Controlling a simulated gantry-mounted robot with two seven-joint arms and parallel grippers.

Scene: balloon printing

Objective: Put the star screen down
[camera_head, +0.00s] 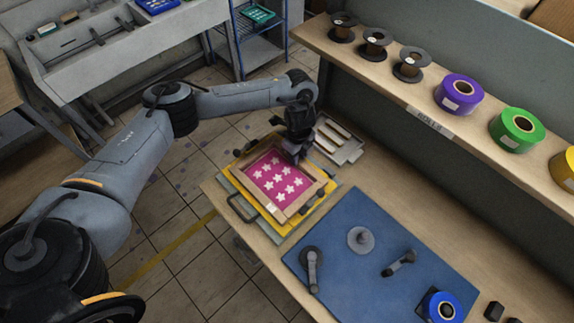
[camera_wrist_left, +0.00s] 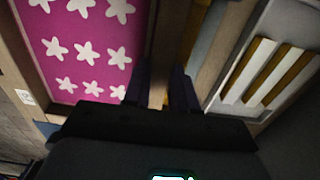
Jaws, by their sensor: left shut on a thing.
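The star screen (camera_head: 279,183) is a wooden frame with a magenta mesh and white stars. In the head view it sits over a yellow board (camera_head: 268,213) at the table's left end; whether it touches the board is hard to tell. My left gripper (camera_head: 297,153) is at the screen's far right edge, shut on the frame's rail. In the left wrist view the screen (camera_wrist_left: 75,45) fills the left side, and the dark fingers (camera_wrist_left: 161,92) straddle its wooden rail. My right gripper is not in view.
A grey tray (camera_head: 353,153) with wooden-handled strips lies just right of the screen. A blue mat (camera_head: 350,270) holds a grey disc and dark tools. A shelf (camera_head: 390,95) with spools and ribbon rolls runs along the back.

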